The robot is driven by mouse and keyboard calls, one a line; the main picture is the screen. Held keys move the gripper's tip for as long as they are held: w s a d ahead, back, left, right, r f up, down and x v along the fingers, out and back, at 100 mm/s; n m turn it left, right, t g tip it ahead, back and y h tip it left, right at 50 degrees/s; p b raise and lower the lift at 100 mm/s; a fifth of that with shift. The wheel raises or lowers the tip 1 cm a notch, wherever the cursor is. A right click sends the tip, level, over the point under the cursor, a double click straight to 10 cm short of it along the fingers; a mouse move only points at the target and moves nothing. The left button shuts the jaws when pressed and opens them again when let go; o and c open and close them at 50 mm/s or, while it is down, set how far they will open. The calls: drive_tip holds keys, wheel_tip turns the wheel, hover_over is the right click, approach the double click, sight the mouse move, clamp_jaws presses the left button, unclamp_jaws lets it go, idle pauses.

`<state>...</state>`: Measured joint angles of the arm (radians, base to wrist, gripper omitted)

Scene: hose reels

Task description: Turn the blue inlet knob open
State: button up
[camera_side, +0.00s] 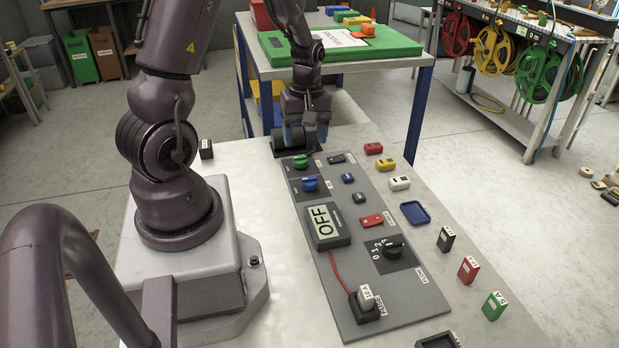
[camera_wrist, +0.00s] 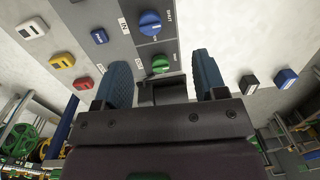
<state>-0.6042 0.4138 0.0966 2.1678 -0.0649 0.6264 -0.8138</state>
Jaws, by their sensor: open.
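The blue inlet knob (camera_side: 310,184) sits on the upper left part of the grey panel (camera_side: 345,273). In the wrist view the blue knob (camera_wrist: 150,23) shows a pale line across its face, between small white labels. A green knob (camera_side: 301,161) is just beyond it and also shows in the wrist view (camera_wrist: 160,64). My gripper (camera_side: 300,140) is at the panel's far end, above and beyond the green knob, apart from the blue knob. In the wrist view its blue fingers (camera_wrist: 160,62) are spread with nothing held between them.
A display reading OFF (camera_side: 325,222), a blue button (camera_side: 347,178), a red switch (camera_side: 371,221) and a black dial (camera_side: 392,247) share the panel. A blue tray (camera_side: 415,213) and several small coloured blocks lie to its right. A table with a green board (camera_side: 340,45) stands behind.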

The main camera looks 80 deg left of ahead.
sight(309, 178)
drive_tip(key=f, duration=0.4)
drive_tip(key=f+n, duration=0.1)
drive_tip(key=f, duration=0.3)
drive_tip(key=w+f+n, duration=0.1)
drive_tip(key=f, duration=0.3)
drive_tip(key=shift+w+a+f+t, duration=0.1)
drive_tip(key=shift+a+f+t, duration=0.2)
drive_tip(key=shift+a, duration=0.1)
drive_tip(key=c, duration=0.9)
